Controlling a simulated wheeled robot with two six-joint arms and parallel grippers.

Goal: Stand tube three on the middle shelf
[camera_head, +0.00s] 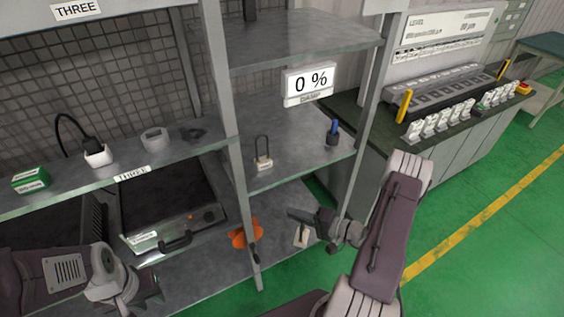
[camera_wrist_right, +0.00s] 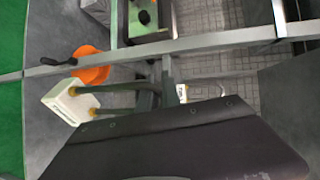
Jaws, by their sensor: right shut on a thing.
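My right gripper (camera_head: 318,216) is shut on a U-shaped tube with a white base (camera_head: 301,236), low at the right bay. In the right wrist view the tube's white base (camera_wrist_right: 62,103) points away from the gripper (camera_wrist_right: 148,92), its two dark legs running back to the jaws. No number is readable on it. Whether its base touches anything below is unclear. A similar tube (camera_head: 263,153) stands upright on the middle shelf (camera_head: 300,152). My left gripper (camera_head: 143,296) is low at the left; its jaws are not clear.
A dark cup with a blue item (camera_head: 333,132) stands at the middle shelf's right. A "0 %" sign (camera_head: 309,83) is above. An orange item (camera_head: 244,234) lies below, by the rack post (camera_head: 226,130). Bare shelf shows between tube and cup.

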